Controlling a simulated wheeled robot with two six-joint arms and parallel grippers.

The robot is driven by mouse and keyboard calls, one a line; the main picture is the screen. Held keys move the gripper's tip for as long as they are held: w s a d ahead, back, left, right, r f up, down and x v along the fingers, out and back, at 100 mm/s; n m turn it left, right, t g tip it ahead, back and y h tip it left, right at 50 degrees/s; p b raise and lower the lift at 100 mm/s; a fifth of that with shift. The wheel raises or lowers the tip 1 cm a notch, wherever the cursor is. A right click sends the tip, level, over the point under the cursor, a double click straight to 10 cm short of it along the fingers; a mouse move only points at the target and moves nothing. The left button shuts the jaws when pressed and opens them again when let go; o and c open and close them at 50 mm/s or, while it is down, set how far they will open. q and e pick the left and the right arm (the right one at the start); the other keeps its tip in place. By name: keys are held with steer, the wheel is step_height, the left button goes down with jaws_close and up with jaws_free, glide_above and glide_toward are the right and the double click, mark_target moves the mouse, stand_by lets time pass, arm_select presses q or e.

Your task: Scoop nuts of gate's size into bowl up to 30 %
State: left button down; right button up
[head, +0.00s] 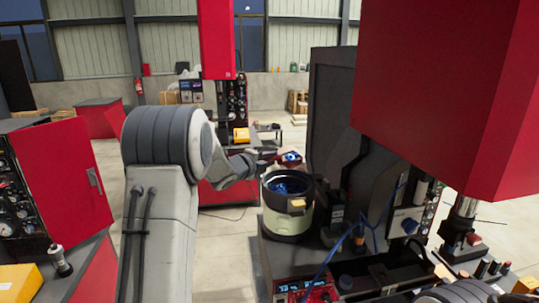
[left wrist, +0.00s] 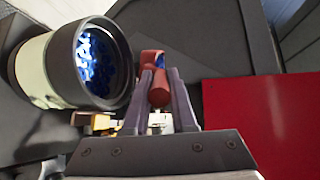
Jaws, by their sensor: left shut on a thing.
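My left gripper (head: 266,156) is at the far side of the bowl feeder in the head view. In the left wrist view its fingers (left wrist: 160,88) are shut on the handle of a red-brown scoop (left wrist: 158,95). Blue nuts (left wrist: 157,60) show at the scoop's head. The feeder bowl (head: 288,218) is cream with a dark rim and holds many blue nuts (head: 288,187). It also shows in the left wrist view (left wrist: 38,70), left of the scoop and apart from it. A pale yellow block (head: 297,203) sits on its side. Nut sizes are too small to tell.
A dark upright panel (head: 330,100) and a large red machine head (head: 440,90) stand right of the bowl. A red control box (head: 305,292) with blue cables is in front. A red cabinet (head: 62,180) stands at left. Open floor lies behind.

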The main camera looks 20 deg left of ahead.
arm_select(q)
steer(key=shift+s+d+f+m, duration=0.15)
steer(key=shift+d+f+m, duration=0.15)
steer(key=shift+f+m, duration=0.45)
step_height(320, 180, down, 3)
steer(key=s+d+m+t+b, duration=0.1)
steer(key=d+m+t+b, duration=0.15)
steer(key=m+b, duration=0.85)
steer(key=a+r+n+p, duration=0.1)
steer(key=n+p, duration=0.2)
steer(key=p, duration=0.1)
steer(key=a+r+n+g+p, duration=0.1)
steer(key=r+n+p, duration=0.1)
steer(key=n+p, duration=0.1)
steer(key=w+r+n+g+p, duration=0.1)
steer(key=r+n+p, duration=0.1)
steer(key=n+p, duration=0.2)
steer(key=shift+a+n+p, duration=0.35)
steer(key=shift+a+n, duration=0.05)
steer(key=shift+n, duration=0.05)
steer(key=shift+w+a+n+b, duration=0.1)
steer(key=shift+n+b, duration=0.2)
steer(key=shift+b, duration=0.05)
steer(key=n, duration=0.1)
steer(key=r+n+g, duration=0.1)
steer(key=a+n, duration=0.1)
steer(key=shift+w+r+g+h, duration=0.25)
steer(key=shift+r+h, duration=0.1)
steer(key=shift+h, duration=0.05)
